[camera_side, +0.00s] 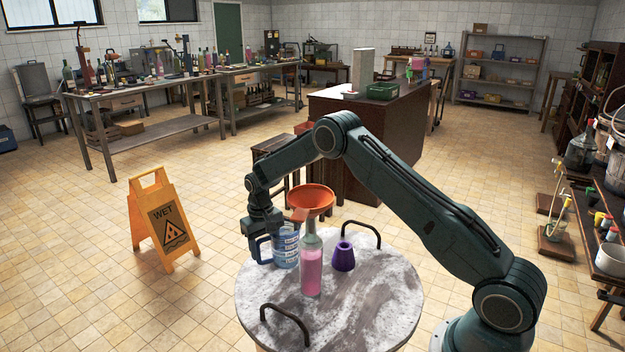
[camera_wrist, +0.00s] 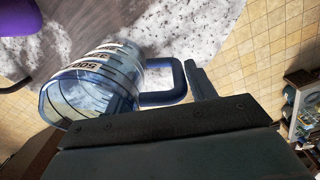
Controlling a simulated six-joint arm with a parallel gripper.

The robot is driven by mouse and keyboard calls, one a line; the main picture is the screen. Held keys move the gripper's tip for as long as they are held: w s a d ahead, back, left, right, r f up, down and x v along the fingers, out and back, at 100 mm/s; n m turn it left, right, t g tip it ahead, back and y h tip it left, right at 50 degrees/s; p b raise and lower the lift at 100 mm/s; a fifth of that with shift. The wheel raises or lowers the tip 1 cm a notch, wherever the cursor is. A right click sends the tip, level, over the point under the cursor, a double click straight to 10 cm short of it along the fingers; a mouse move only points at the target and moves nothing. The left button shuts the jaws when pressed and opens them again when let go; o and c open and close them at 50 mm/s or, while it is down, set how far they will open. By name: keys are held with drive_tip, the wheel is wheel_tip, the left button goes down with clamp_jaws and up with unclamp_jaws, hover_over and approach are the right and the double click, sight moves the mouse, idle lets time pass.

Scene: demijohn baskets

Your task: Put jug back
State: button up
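The clear blue measuring jug (camera_side: 286,250) appears to stand upright on the round marble table (camera_side: 375,300), left of a bottle of pink liquid (camera_side: 312,272). An orange funnel (camera_side: 312,198) sits in the bottle's neck. My gripper (camera_side: 264,228) is over the jug's handle side, pointing down. In the wrist view the jug (camera_wrist: 75,92) looks empty, and its blue handle (camera_wrist: 168,86) lies beside one finger of my gripper (camera_wrist: 160,95), with a thin gap. The other finger shows dimly at the jug's wall. The fingers are apart; the grip on the handle is partly hidden.
A purple cone-shaped piece (camera_side: 344,256) stands right of the bottle. Two dark table handles (camera_side: 285,318) rise from the rim, at front and back. The table's front right is clear. A yellow wet-floor sign (camera_side: 165,222) stands on the floor to the left.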

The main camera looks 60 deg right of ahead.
drive_tip(key=o, duration=0.3)
wheel_tip(320, 180, up, 12)
drive_tip(key=shift+w+a+f, duration=0.1)
drive_tip(key=shift+w+f, duration=0.05)
drive_tip(key=shift+r, duration=0.3)
idle(0.4)
idle(0.5)
